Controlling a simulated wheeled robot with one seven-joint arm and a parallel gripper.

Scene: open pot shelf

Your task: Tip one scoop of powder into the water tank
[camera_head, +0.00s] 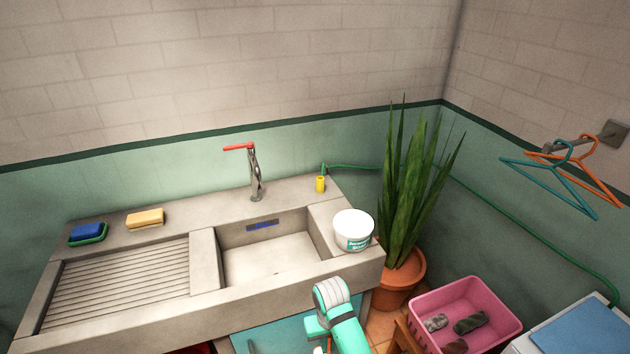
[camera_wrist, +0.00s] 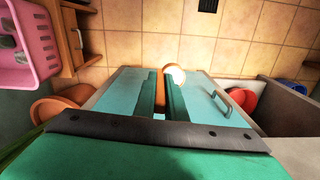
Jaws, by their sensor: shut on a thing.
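In the wrist view my gripper (camera_wrist: 162,84) is shut on a slim orange-brown handle (camera_wrist: 159,95). A small round scoop bowl (camera_wrist: 175,76), white inside with a tan rim, shows just beyond the fingertips. I cannot tell whether the white is powder. In the head view my arm is low in front of the sink's right end, and the fingers are mostly hidden. The concrete sink basin (camera_head: 270,266) has a small blue mark on its back wall; no water can be made out. A white tub (camera_head: 353,226) with a teal label stands on the ledge right of the basin.
A red-handled tap (camera_head: 255,174) rises behind the basin. A yellow cup-like piece (camera_head: 320,184), a beige sponge (camera_head: 145,218) and a blue one (camera_head: 87,231) lie on the back ledge. A potted plant (camera_head: 402,200) and a pink basket (camera_head: 466,299) stand at right.

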